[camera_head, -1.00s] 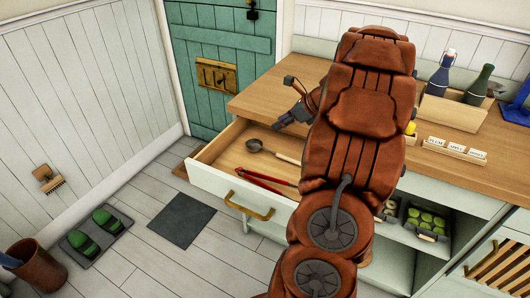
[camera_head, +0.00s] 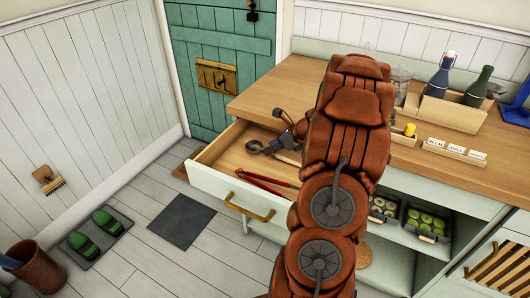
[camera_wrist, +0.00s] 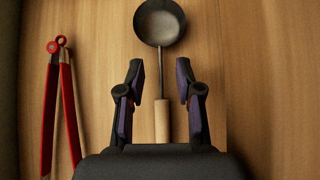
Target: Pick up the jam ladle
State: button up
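The jam ladle (camera_wrist: 160,22) has a dark round bowl, a thin dark neck and a pale wooden handle. It lies in the open drawer (camera_head: 225,187); its bowl also shows in the head view (camera_head: 254,147). My gripper (camera_wrist: 160,80) is open in the wrist view, with one finger on each side of the ladle's neck and handle, apart from it. In the head view my gripper (camera_head: 278,146) is over the drawer beside the ladle's bowl, and my arm hides part of the handle. The lower handle end is hidden behind the gripper body.
Red tongs (camera_wrist: 62,105) lie left of the ladle in the same drawer; they also show in the head view (camera_head: 265,182). The wooden counter (camera_head: 290,90) stands above and behind the drawer, with a bottle crate (camera_head: 455,113) at right. The drawer's right side is bare.

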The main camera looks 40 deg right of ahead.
jog(key=shift+x, duration=1.5)
grip_shut()
